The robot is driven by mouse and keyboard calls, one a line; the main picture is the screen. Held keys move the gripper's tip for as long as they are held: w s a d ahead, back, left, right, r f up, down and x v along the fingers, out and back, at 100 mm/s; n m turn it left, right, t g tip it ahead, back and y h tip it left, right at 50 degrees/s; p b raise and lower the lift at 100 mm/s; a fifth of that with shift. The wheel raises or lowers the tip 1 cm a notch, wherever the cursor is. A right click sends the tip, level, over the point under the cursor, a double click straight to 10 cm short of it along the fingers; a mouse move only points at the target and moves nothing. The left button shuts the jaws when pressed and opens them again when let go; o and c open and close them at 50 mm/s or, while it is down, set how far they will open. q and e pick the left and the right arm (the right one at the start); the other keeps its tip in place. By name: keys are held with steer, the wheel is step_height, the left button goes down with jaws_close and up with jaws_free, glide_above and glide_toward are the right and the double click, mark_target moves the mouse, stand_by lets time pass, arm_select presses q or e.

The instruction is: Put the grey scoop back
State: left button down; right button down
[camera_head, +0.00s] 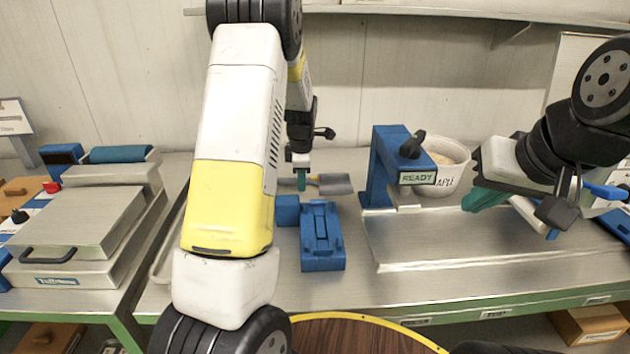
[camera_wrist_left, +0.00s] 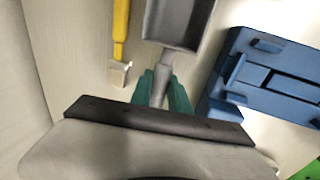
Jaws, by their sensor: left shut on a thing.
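The grey scoop (camera_head: 335,184) is at the back of the steel bench, with its pan pointing right. In the left wrist view the scoop (camera_wrist_left: 180,22) points away from the wrist. My left gripper (camera_head: 301,181) is shut on its handle, with its teal fingers (camera_wrist_left: 162,90) on both sides. I cannot tell whether the scoop touches the bench. A blue holder (camera_head: 322,240) with a recess stands in front of the scoop; it also shows in the left wrist view (camera_wrist_left: 275,78), to the right. My right gripper (camera_head: 487,198) is far right, and its jaws are unclear.
A yellow-handled tool (camera_wrist_left: 121,32) lies left of the scoop. A blue stand with a READY sign (camera_head: 417,178) and a white bowl (camera_head: 447,180) are to the right. A steel press (camera_head: 78,232) is at left. A clear steel plate (camera_head: 450,243) lies front right.

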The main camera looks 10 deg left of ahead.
arm_select(q)
steer(key=shift+s+x, duration=0.15)
steer(key=shift+x, duration=0.6)
steer(key=shift+s+x, duration=0.15)
steer(key=shift+x, duration=0.6)
steer(key=shift+d+f, duration=0.1)
steer(key=shift+f, duration=0.1)
steer(key=c, duration=1.2)
jaws_free()
steer(key=shift+c, duration=0.2)
steer(key=s+d+r+m+h, duration=0.15)
steer(key=s+r, duration=0.25)
steer(key=r, duration=0.5)
steer(key=s+d+r+m, duration=0.1)
steer(key=s+r+m, duration=0.25)
steer(key=r, duration=0.45)
steer(key=s+d+r+m+t, duration=0.2)
steer(key=s+r+m, duration=0.2)
steer(key=s+m, duration=0.4)
steer(key=s+d+r+m+t+h, duration=0.1)
steer(key=s+d+r+m, duration=0.2)
steer(key=s+m, duration=0.5)
steer(key=s, duration=0.8)
steer(key=shift+s+d+r+m+t, duration=0.25)
steer(key=shift+s+r+m+t, duration=0.05)
steer(key=shift+r+m+t, duration=0.1)
